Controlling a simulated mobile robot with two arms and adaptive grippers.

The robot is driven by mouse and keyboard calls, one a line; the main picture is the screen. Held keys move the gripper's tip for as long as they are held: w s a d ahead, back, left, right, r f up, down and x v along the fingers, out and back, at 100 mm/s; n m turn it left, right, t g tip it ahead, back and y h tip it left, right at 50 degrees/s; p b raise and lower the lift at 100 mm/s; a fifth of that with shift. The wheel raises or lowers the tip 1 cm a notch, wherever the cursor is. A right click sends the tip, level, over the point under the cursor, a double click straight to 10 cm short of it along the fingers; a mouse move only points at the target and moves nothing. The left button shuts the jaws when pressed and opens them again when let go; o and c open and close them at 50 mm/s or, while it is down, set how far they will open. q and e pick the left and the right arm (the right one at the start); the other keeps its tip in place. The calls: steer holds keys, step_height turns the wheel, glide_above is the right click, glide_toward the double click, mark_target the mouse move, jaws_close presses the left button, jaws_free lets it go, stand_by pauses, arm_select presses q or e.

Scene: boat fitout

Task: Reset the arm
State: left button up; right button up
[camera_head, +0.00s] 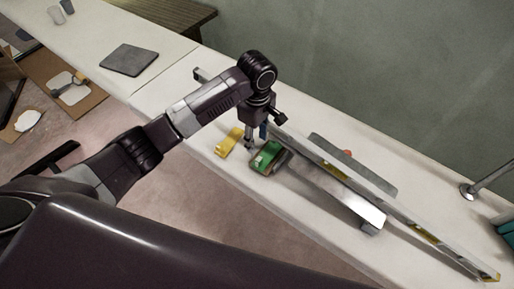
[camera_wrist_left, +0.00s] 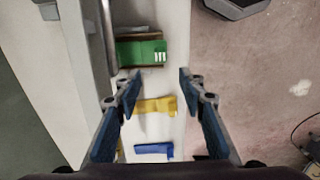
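My left gripper (camera_head: 257,138) hangs over the long white bench (camera_head: 172,82), at the left end of some long metal parts. In the left wrist view its two blue fingers (camera_wrist_left: 160,88) are spread wide with nothing held between them. A green block in a brown holder (camera_head: 267,157) lies just beside the gripper. A yellow piece (camera_head: 229,142) lies to its left. In the left wrist view the yellow piece (camera_wrist_left: 155,105) shows between the fingers, below them, and a blue piece (camera_wrist_left: 153,150) lies nearer the wrist. My right gripper is not in view.
A long bar with yellow-and-black ends (camera_head: 430,237) and a shiny metal strip (camera_head: 335,190) run right along the bench. A green-grey wall (camera_head: 370,60) rises behind the bench.

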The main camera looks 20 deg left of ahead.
arm_select(q)
steer(key=s+d+f+m+t+h, duration=0.1)
steer(key=s+d+f+m, duration=0.15)
steer(key=s+m, duration=0.3)
steer(key=s+d+f+m+t+h, duration=0.1)
steer(key=s+d+f+m, duration=0.2)
steer(key=s, duration=0.4)
steer(key=s+a+r+m+t+y, duration=0.2)
steer(key=s+a+m, duration=0.6)
steer(key=s+a, duration=0.45)
step_height(320, 180, down, 28)
steer(key=s+g+b, duration=0.1)
steer(key=s+g, duration=0.1)
steer(key=s, duration=0.1)
steer(key=s+a+f+g+b, duration=0.1)
steer(key=s+a+f, duration=0.1)
steer(key=s+f, duration=1.4)
steer(key=shift+s+f, duration=0.35)
steer(key=shift+a, duration=0.1)
